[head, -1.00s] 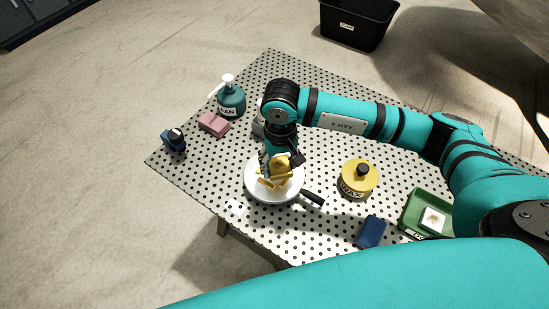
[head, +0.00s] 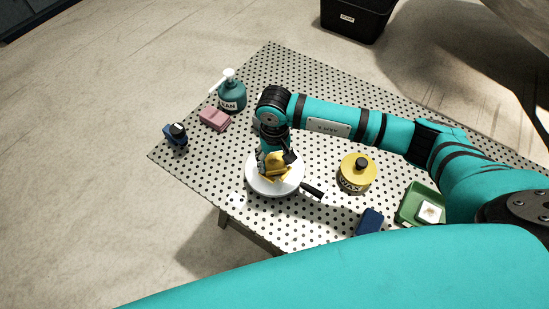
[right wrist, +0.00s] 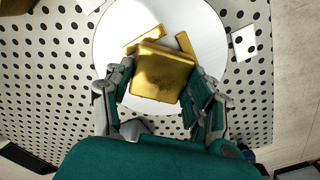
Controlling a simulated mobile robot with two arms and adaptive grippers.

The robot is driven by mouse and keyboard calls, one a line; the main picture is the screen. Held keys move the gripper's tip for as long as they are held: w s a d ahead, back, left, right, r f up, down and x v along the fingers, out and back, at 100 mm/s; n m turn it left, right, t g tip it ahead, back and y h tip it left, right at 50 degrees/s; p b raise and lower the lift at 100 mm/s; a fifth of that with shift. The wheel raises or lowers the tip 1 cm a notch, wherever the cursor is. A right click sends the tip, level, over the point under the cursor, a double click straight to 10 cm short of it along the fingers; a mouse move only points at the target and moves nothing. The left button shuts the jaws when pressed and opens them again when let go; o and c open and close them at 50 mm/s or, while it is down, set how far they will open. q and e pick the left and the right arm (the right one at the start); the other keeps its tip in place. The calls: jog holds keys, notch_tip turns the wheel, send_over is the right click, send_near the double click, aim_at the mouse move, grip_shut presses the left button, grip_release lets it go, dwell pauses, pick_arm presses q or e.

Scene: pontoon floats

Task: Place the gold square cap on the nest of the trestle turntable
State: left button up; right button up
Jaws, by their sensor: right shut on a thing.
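The gold square cap (right wrist: 162,72) is between the fingers of my right gripper (right wrist: 160,88), which is shut on it. In the head view the cap (head: 277,167) is over the white round turntable (head: 258,186). The gold nest bars (right wrist: 187,43) show on the disc just past the cap's far edge in the right wrist view. The cap hides the rest of the nest. I cannot tell whether the cap touches the nest. A black handle (head: 312,191) sticks out from the turntable's lower right. My left gripper is not in view.
On the perforated table stand a yellow wax tin (head: 357,175), a green tray (head: 413,208), a blue block (head: 369,222), a pink block (head: 214,119), a teal pump bottle (head: 231,95) and a dark blue item (head: 175,135). A black bin (head: 356,20) stands on the floor behind.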

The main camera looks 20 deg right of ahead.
aim_at(274, 161)
jog(key=o, duration=1.5)
jog(key=shift+c, duration=0.2)
jog(key=shift+r, duration=0.1)
jog(key=shift+r+p, duration=0.35)
jog(key=shift+p, duration=0.3)
notch_tip(274, 161, up, 12)
jog(key=b, duration=0.4)
jog(key=shift+f, duration=0.15)
